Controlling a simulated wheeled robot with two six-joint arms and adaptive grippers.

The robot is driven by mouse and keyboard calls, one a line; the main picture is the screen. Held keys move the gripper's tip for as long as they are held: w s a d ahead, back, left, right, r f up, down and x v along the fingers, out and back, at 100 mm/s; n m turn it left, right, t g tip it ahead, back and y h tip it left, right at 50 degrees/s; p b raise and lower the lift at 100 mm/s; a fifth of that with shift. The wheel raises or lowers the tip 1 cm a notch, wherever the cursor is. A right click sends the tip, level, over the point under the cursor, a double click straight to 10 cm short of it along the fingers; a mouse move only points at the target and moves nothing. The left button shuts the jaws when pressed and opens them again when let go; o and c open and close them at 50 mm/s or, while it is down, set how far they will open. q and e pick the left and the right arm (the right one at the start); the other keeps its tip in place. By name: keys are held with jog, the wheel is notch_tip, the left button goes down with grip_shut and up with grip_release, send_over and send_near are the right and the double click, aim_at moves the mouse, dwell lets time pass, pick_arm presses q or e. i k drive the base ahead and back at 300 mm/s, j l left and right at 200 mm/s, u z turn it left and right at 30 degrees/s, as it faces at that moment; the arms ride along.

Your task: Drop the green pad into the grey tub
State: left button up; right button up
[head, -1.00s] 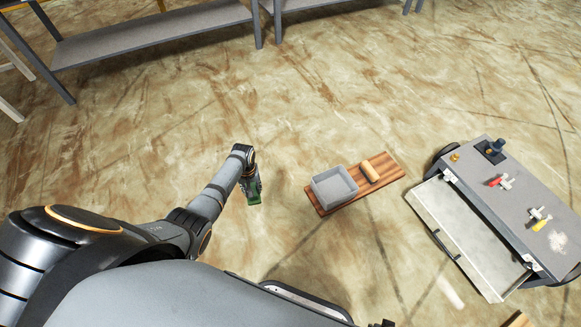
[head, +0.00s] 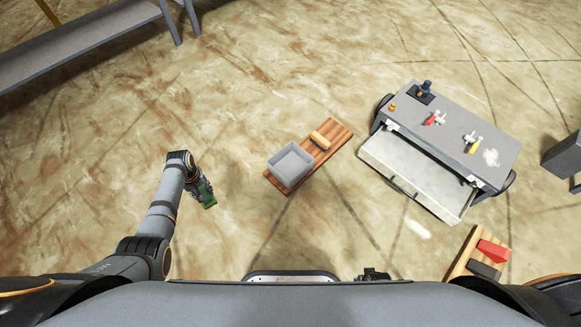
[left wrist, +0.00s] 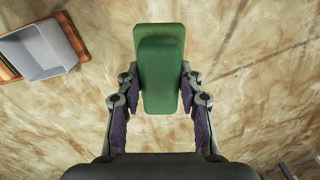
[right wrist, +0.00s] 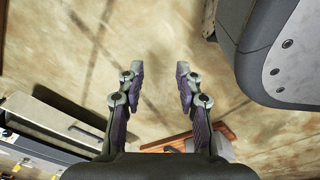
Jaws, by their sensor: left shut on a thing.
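The green pad (head: 207,199) is held in my left gripper (head: 203,190), above the floor and left of the grey tub. In the left wrist view the pad (left wrist: 161,60) sits between both fingers. The grey tub (head: 287,176) is open-topped and stands on a wooden board (head: 341,135); its inside looks empty. The tub also shows at the upper left of the left wrist view (left wrist: 42,50), apart from the pad. My right gripper (right wrist: 160,85) is open and empty in the right wrist view.
A tan block (head: 320,140) lies on the board beside the tub. A grey tool trolley (head: 450,125) with an open drawer (head: 405,180) stands to the right. Another wooden board holds a red piece (head: 493,251) at lower right. Floor between pad and tub is clear.

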aim_at(288, 169)
jog(key=i+l+u, duration=0.3)
jog(key=i+l, duration=0.15)
jog(key=i+l+u, duration=0.15)
jog(key=l, duration=0.3)
jog(key=i+l+u, duration=0.15)
jog(key=l, duration=0.2)
jog(key=i+l+u, duration=0.15)
jog(key=i+l, duration=0.1)
jog(key=l, duration=0.1)
